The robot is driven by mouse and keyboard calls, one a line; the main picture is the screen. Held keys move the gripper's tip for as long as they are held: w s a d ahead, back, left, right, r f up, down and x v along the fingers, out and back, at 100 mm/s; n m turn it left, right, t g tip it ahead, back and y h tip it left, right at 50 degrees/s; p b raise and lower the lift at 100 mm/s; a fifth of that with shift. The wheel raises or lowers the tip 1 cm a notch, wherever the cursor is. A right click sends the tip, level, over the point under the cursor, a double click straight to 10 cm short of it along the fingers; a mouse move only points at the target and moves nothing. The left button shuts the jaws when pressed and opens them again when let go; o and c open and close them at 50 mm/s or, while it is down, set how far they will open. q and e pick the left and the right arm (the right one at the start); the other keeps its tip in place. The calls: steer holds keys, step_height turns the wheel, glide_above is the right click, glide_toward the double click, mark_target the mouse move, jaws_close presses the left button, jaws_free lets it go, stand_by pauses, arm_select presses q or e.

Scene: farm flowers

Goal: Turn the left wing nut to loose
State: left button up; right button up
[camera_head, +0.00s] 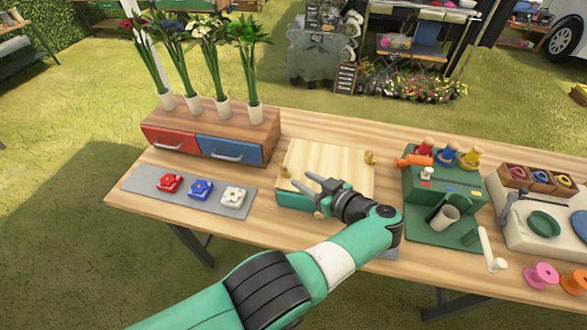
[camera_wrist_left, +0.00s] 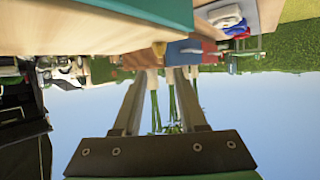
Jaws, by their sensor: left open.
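A press with a pale wooden top board (camera_head: 325,160) over a teal base (camera_head: 292,199) stands mid-table. The left wing nut (camera_head: 286,172), small and brass, sits at the board's left side. Another brass wing nut (camera_head: 371,157) is at its right side. My left gripper (camera_head: 304,182) is open and empty over the board's front left, its fingertips pointing toward the left wing nut but apart from it. My right gripper is out of view.
A drawer box (camera_head: 210,133) with red and blue fronts carries several flower vases behind left. A grey mat (camera_head: 222,203) with red, blue and white blocks lies left. A green station (camera_head: 440,200) with spools and a crank stands right.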

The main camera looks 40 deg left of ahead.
arm_select(q)
steer(key=shift+v, duration=0.8)
steer(key=shift+o, duration=0.3)
